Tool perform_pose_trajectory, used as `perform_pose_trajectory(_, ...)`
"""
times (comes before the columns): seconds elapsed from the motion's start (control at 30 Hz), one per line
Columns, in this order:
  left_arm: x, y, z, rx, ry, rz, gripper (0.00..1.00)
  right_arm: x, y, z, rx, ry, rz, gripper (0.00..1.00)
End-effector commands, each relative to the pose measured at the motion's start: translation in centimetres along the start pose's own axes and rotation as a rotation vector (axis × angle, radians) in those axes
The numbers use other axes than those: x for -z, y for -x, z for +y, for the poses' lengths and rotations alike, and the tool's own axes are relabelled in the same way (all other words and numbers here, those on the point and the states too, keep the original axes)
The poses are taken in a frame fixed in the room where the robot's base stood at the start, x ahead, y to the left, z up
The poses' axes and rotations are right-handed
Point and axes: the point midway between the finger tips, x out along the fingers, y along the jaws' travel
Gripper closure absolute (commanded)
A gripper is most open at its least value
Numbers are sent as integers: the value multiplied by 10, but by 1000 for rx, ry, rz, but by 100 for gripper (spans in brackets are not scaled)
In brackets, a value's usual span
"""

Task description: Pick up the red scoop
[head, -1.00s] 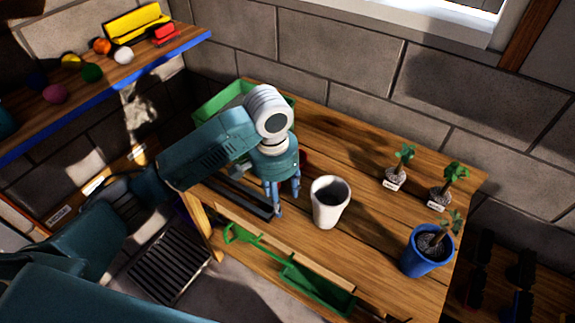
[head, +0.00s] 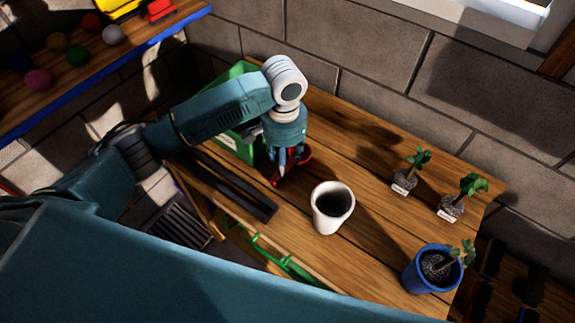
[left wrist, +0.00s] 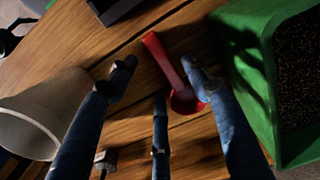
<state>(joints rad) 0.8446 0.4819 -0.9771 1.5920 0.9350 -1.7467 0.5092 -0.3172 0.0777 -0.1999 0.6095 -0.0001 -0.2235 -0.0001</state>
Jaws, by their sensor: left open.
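The red scoop (head: 304,157) lies on the wooden table beside the green box, partly hidden by my left gripper in the head view. In the left wrist view its handle (left wrist: 163,58) points up and its bowl sits lower, near the right finger. My left gripper (head: 282,172) is open and points down over the scoop. In the left wrist view its blue fingers (left wrist: 158,75) are spread, with the handle showing between the two outer tips. I cannot tell whether any finger touches it. My right gripper is not in view.
A white cup (head: 321,218) stands close in front of the gripper. A green box (head: 236,140) with dark grainy contents is beside the scoop. Dark bars (head: 230,185) lie along the table's left edge. Small plants (head: 405,185) and a blue pot (head: 424,275) stand at the right.

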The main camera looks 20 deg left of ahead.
Motion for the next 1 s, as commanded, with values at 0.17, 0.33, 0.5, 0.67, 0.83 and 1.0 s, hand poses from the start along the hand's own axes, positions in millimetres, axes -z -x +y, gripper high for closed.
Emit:
perform_pose_trajectory(0.17,2,-20,-2,1,1,-4,51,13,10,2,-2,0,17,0)
perform_pose_trajectory(0.33,3,-45,-2,1,-1,-4,51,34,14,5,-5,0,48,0)
perform_pose_trajectory(0.5,4,-52,-2,2,-1,0,51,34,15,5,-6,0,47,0)
perform_pose_trajectory(0.67,4,-52,-2,1,-1,0,53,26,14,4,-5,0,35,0)
perform_pose_trajectory(0.83,4,-52,-2,1,-1,0,87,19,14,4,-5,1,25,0)
perform_pose_trajectory(1.0,4,-52,-2,1,-1,0,97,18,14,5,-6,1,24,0)
